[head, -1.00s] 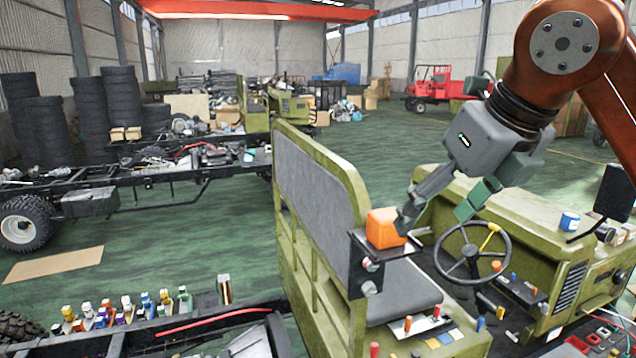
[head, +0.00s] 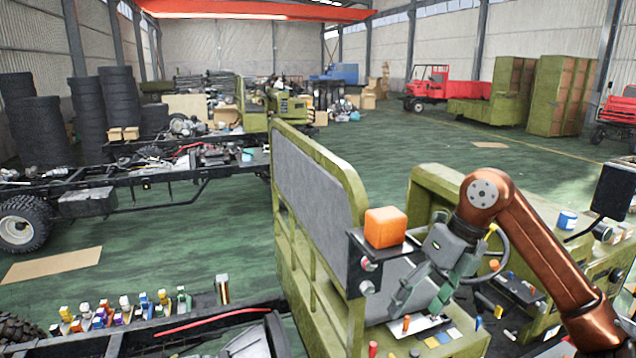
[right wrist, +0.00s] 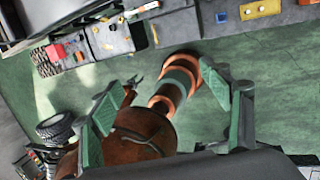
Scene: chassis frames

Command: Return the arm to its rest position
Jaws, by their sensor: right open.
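My right arm comes in from the lower right of the head view, with its elbow raised and the forearm angled down to the left. My right gripper (head: 418,304) is open and empty, pointing down over the seat, in front of the steering wheel. Its two spread fingers also frame the right wrist view (right wrist: 172,90), with nothing between them but parts of my copper-coloured body farther off. An orange block (head: 384,227) sits on a black bracket (head: 362,262) by the green seat back, up and left of the gripper and apart from it. My left gripper is not visible.
The green seat frame (head: 350,185) stands close to the left of the gripper. The steering wheel (head: 497,240) is partly hidden behind my arm. A blue-and-white can (head: 567,220) stands on the hood.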

